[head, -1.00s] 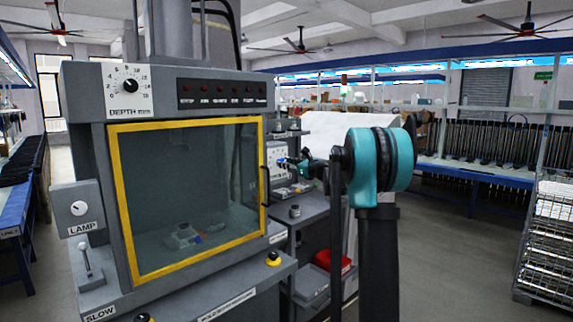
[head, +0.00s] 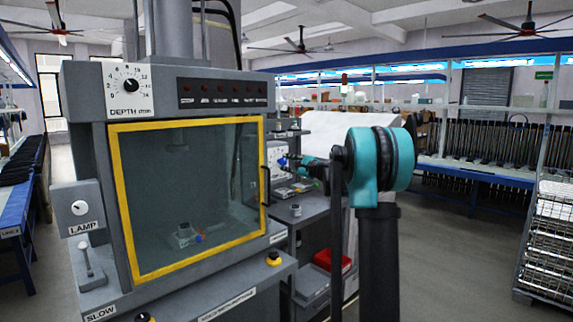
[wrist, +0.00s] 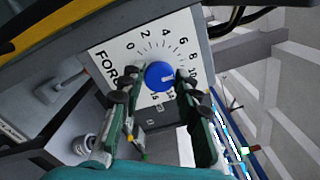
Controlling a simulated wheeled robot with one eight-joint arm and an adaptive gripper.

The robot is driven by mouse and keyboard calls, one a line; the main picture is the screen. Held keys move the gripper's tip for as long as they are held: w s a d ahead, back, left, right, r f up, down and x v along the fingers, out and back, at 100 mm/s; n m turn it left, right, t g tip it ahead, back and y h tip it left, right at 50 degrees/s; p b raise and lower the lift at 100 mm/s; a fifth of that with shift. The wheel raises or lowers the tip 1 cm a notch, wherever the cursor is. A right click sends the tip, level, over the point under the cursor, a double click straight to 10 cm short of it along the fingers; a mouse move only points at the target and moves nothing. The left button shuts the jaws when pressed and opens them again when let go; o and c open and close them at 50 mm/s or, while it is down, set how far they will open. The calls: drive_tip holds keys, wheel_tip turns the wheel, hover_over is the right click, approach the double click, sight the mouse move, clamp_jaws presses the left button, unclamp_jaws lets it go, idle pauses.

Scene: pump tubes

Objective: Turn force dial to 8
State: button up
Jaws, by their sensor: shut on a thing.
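The force dial is a blue round knob (wrist: 159,76) on a white scale plate (wrist: 128,52) marked with numbers from 0 upward, with part of the word FORCE showing. A pale mark on the knob's face shows, but I cannot tell its exact reading. My gripper (wrist: 155,90) has one green finger on each side of the knob and is shut on it. In the head view my gripper (head: 294,162) reaches the dial plate (head: 276,152) on the machine's right side, and the numbers there are too small to read.
The grey machine has a yellow-framed glass door (head: 190,195), closed, with a DEPTH dial (head: 130,86) above. A LAMP switch (head: 79,208) is at left. A grey bench with a red bin (head: 331,260) stands behind my arm. A wire rack (head: 545,240) is at far right, with open floor between.

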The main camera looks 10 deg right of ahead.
drive_tip(key=shift+n, duration=0.3)
idle(0.4)
drive_tip(key=o, duration=1.1)
drive_tip(key=shift+o, duration=0.2)
drive_tip(key=shift+s, duration=0.1)
drive_tip(key=v, duration=1.2)
drive_tip(key=shift+a+f, duration=0.1)
